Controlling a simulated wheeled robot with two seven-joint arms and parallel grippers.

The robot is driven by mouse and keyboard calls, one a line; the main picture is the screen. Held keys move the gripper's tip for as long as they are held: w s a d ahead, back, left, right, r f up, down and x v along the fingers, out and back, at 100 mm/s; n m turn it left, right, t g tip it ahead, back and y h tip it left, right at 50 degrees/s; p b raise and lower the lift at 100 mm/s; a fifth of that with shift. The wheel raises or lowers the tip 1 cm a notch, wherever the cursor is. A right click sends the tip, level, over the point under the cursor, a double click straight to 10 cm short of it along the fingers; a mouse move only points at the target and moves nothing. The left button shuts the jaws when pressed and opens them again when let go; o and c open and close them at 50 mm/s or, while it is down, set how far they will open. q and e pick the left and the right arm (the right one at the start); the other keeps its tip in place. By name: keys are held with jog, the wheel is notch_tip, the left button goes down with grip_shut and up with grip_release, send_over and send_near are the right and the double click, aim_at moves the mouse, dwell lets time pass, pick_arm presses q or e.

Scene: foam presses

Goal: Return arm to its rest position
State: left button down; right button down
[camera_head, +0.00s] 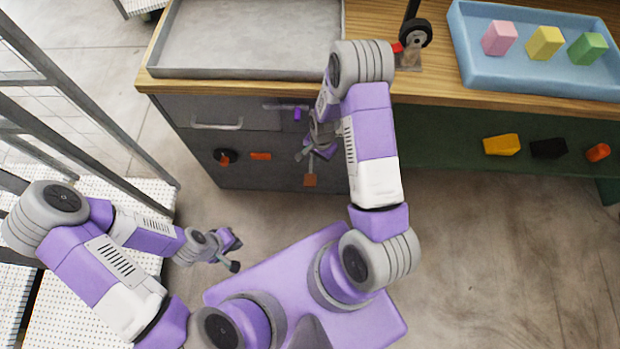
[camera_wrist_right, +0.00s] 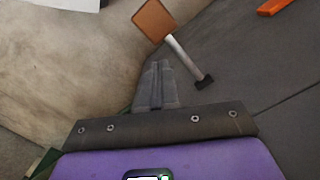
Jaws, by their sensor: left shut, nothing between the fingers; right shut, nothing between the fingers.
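My right arm reaches forward from my base to the front of the grey cabinet (camera_head: 270,175). My right gripper (camera_head: 304,156) hangs in front of the cabinet below the worktop. In the right wrist view its fingers (camera_wrist_right: 157,85) are together with nothing between them. My left gripper (camera_head: 233,252) is low over the floor at the left, shut and empty, clear of everything.
A wooden worktop (camera_head: 430,88) carries a grey metal tray (camera_head: 240,74), a caster wheel (camera_head: 415,33) and a blue tray (camera_head: 465,75) with pink, yellow and green blocks. Yellow, black and orange pieces (camera_head: 502,145) sit below it. Metal racking (camera_head: 80,90) stands left. The floor at right is clear.

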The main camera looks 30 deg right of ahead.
dwell(0.6)
jog(key=s+a+r+n+t+y+p, duration=0.1)
jog(key=s+a+r+n+y+p, duration=0.2)
jog(key=s+a+n, duration=0.6)
jog(key=s+a+r+p, duration=0.2)
jog(key=s+a+p, duration=0.1)
jog(key=a, duration=0.3)
jog(key=shift+a+r+n, duration=0.15)
jog(key=shift+a+n, duration=0.2)
jog(key=shift+n, duration=0.05)
jog(key=shift+s+d, duration=0.1)
jog(key=shift+s, duration=0.05)
